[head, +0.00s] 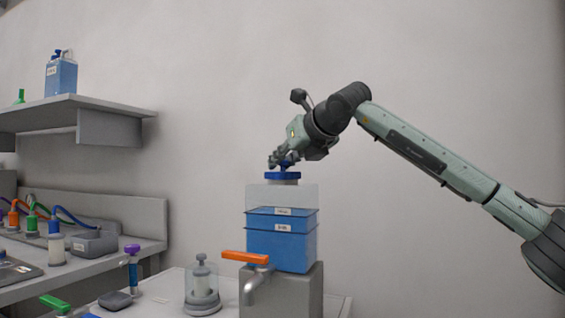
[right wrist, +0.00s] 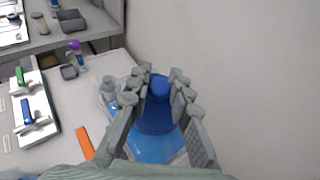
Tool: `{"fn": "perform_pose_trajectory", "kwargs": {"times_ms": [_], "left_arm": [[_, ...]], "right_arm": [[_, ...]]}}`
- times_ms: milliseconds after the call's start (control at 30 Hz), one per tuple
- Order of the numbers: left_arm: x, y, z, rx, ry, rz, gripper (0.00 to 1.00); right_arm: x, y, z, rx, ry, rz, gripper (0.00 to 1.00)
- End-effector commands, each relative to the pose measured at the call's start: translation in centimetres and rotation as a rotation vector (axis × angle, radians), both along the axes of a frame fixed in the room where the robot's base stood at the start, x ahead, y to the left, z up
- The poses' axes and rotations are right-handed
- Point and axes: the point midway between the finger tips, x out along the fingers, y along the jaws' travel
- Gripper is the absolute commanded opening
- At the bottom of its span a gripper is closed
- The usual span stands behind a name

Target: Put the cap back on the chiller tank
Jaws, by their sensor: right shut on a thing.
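The chiller tank (head: 282,243) is a clear box with blue liquid, standing on a grey block. The blue cap (head: 283,176) is at the top of the tank's pale neck; in the right wrist view the cap (right wrist: 157,112) shows its knob between my fingers. My right gripper (head: 280,162) is shut on the cap's knob from above. It also shows in the right wrist view (right wrist: 160,88). I cannot tell whether the cap is fully seated on the neck. My left gripper is not in view.
An orange-handled tap (head: 246,258) sticks out in front of the tank. A grey-white fixture (head: 202,285) stands left of it. A shelf (head: 75,107) with a blue jug (head: 61,76) hangs at upper left. The wall side at right is clear.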

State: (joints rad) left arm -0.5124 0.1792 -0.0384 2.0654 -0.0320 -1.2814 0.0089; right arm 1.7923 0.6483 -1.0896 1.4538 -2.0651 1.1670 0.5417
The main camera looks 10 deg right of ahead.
Motion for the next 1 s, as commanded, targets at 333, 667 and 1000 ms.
{"fn": "perform_pose_trajectory", "kwargs": {"times_ms": [333,667,1000], "left_arm": [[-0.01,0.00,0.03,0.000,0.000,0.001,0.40],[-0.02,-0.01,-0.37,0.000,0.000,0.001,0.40],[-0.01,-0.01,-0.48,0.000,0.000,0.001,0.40]], "right_arm": [[-0.01,0.00,0.05,0.000,-0.001,0.000,0.01],[-0.02,0.01,-0.11,0.001,-0.001,0.001,0.01],[-0.01,0.00,-0.06,0.000,-0.001,0.000,0.01]]}}
